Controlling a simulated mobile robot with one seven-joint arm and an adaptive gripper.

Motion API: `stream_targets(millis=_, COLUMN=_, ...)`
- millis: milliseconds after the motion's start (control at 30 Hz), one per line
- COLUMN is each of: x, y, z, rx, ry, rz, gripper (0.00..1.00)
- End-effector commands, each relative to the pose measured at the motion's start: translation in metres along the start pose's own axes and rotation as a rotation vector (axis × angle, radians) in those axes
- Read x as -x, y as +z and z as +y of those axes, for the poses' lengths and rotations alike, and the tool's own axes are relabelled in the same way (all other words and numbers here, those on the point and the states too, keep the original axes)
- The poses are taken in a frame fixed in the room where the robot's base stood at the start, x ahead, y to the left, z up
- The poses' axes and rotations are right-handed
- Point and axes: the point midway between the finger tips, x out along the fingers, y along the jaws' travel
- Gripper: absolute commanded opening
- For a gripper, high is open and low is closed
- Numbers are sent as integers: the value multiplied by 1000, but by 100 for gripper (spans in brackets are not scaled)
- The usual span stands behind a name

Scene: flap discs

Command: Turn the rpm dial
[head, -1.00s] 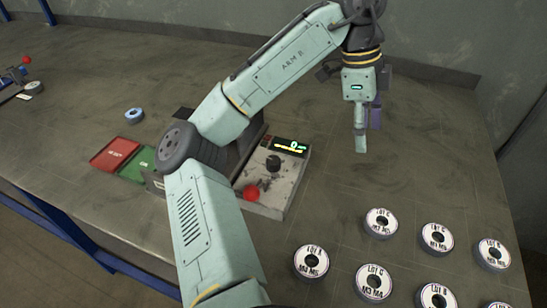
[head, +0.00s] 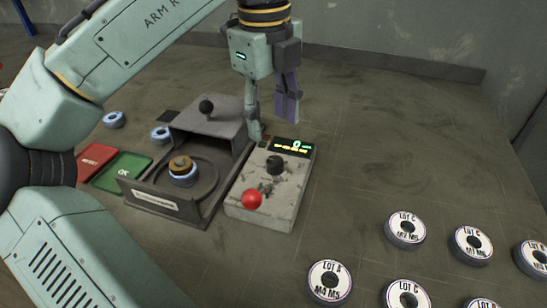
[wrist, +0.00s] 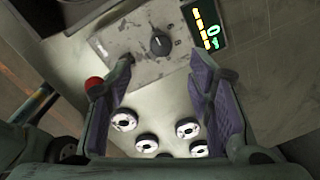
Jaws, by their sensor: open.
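The rpm dial is a black round knob (head: 274,165) on top of a grey control box (head: 292,196). A small display (head: 293,146) beside it reads 0, and a red button (head: 251,200) sits at the box's near end. In the wrist view the knob (wrist: 160,43) lies beyond the fingertips, between the two fingers. My gripper (head: 273,128) is open and empty, just behind the box, with its fingers pointing down. The wrist view shows the purple-padded fingers (wrist: 160,75) wide apart. No contact with the dial shows.
Left of the box stands a machine (head: 163,205) with a ringed spindle and a raised hood (head: 207,125). Green (head: 122,174) and red (head: 97,158) trays lie farther left. Several labelled discs (head: 405,229) are at front right. The table's right middle is clear.

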Motion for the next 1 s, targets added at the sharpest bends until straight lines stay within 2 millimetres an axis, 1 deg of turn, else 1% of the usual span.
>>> stream_targets(millis=33, x=-11, y=0, z=0, rx=-3, ry=0, rz=3, gripper=47)
stream_targets(millis=100, x=-24, y=0, z=0, rx=-3, ry=0, rz=5, gripper=47)
stream_targets(millis=300, x=-60, y=0, z=0, rx=2, ry=1, rz=2, gripper=47)
stream_targets(millis=500, x=-84, y=0, z=0, rx=2, ry=0, rz=0, gripper=47)
stream_targets(millis=633, x=-90, y=0, z=-1, rx=2, ry=-1, rz=0, gripper=47)
stream_targets(millis=867, x=-90, y=0, z=-1, rx=2, ry=-1, rz=0, gripper=47)
stream_targets(millis=1000, x=-90, y=0, z=-1, rx=2, ry=-1, rz=0, gripper=39)
